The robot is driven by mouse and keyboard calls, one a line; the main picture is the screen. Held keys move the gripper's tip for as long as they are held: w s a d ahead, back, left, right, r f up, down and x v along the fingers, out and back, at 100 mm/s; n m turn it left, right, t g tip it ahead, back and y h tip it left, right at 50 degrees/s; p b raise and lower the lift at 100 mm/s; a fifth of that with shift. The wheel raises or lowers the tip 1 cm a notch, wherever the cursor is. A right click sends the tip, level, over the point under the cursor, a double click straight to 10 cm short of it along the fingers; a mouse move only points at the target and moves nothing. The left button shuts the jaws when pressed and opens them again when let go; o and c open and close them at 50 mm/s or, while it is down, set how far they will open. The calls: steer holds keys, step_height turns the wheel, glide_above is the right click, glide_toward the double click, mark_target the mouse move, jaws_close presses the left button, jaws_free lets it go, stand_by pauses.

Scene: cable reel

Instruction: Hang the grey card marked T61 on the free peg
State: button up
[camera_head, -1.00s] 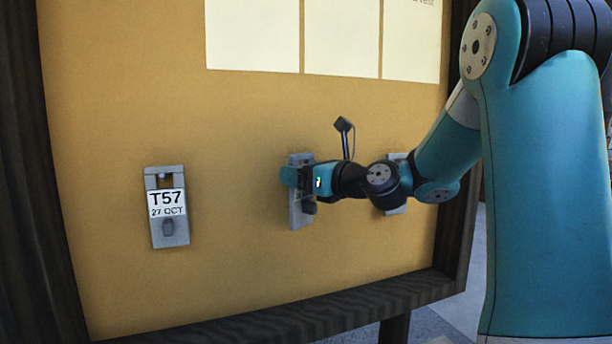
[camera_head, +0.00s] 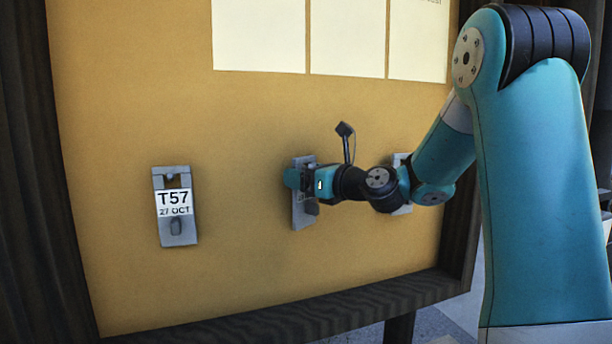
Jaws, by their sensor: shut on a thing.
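My gripper (camera_head: 292,179) is at the middle grey card (camera_head: 305,214) on the tan board and is shut on a part of it. The gripper covers most of this card's upper half, so I cannot read its marking or see whether a peg passes through it. The card stands upright, close against the board. A grey card marked T57, 27 OCT (camera_head: 176,230) hangs at the left. Another grey card (camera_head: 403,208) shows at the right, mostly hidden behind my wrist. No T61 marking can be read, and no bare peg shows.
The tan board (camera_head: 120,90) has a dark wooden frame (camera_head: 270,325) along its bottom and sides. Pale paper sheets (camera_head: 345,40) are fixed along its top. The board is clear between the T57 card and the middle card.

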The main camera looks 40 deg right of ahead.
steer(key=shift+f, duration=0.1)
steer(key=o, duration=1)
steer(key=shift+a, duration=0.1)
steer(key=shift+s+d, duration=0.1)
steer(key=shift+d, duration=0.15)
